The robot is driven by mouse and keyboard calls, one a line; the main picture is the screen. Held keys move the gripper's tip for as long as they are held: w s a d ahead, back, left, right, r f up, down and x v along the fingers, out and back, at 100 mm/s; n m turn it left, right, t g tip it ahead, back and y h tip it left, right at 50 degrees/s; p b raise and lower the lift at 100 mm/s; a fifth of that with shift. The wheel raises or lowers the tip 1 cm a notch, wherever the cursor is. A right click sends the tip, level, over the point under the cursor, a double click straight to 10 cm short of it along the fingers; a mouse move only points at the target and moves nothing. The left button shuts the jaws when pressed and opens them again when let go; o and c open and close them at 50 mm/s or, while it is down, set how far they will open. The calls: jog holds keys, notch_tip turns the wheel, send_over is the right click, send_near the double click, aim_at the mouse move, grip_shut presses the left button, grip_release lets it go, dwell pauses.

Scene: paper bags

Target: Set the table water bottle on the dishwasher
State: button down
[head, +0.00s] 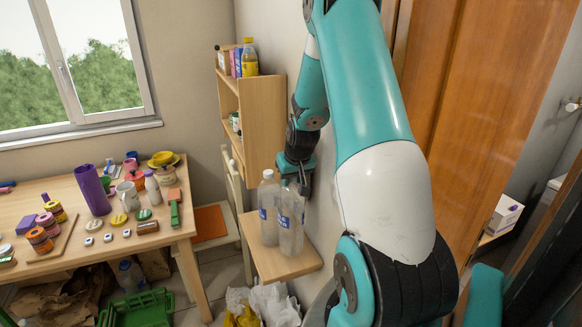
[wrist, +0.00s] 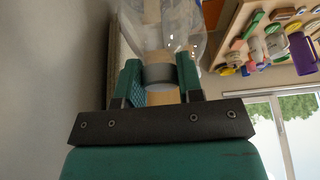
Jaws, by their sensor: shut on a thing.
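Two clear plastic water bottles with blue-and-white labels stand side by side at a small wooden wall shelf (head: 285,265) in the head view. My gripper (head: 298,182) is at the top of the right, nearer bottle (head: 290,225). The other bottle (head: 268,205) is just left of it, apart from the fingers. In the wrist view, my gripper (wrist: 160,85) is shut around the neck of the clear bottle (wrist: 165,28). The held bottle is upright, its base at the shelf; I cannot tell whether it is lifted. No dishwasher can be made out.
A wooden table (head: 95,250) on the left holds paint jars, cups and a purple cylinder (head: 92,190). An open wooden wall cabinet (head: 262,120) stands close behind my gripper. White and yellow bags (head: 262,305) lie below the shelf. A wooden door (head: 470,100) is at right.

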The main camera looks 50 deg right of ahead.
aim_at(293, 186)
jog(key=shift+f+p, duration=0.35)
jog(key=shift+f, duration=1.4)
jog(key=c, duration=0.8)
grip_release()
jog(key=shift+f, duration=0.1)
jog(key=shift+o, duration=0.2)
